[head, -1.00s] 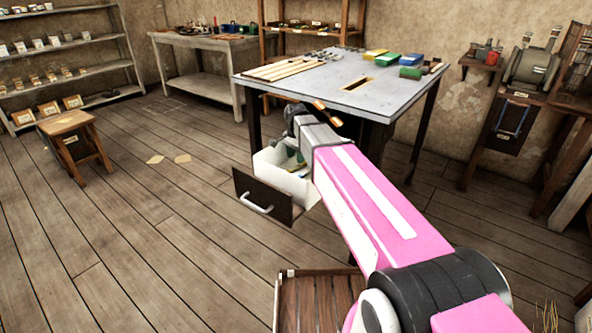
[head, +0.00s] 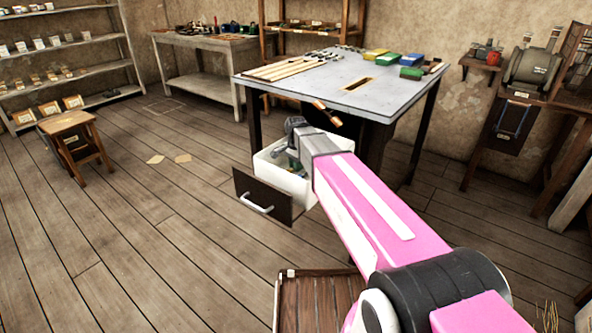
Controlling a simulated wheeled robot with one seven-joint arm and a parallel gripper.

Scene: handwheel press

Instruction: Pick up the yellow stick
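An open drawer with white sides (head: 266,170) and a dark front (head: 262,196) sticks out under the grey table. My gripper (head: 294,160) is at the end of my pink arm, low over or inside this drawer. Its fingers are small and partly hidden by my own wrist and arm, so I cannot tell whether they are open or shut. I cannot clearly make out a yellow stick; the drawer's contents are mostly hidden behind my gripper and arm.
The grey table (head: 330,84) carries pale wooden strips (head: 285,69), a yellow block (head: 376,54) and other coloured blocks. A small wooden stool (head: 68,122) stands at left. A slatted wooden object (head: 318,300) is at the bottom. The floor at left is mostly clear.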

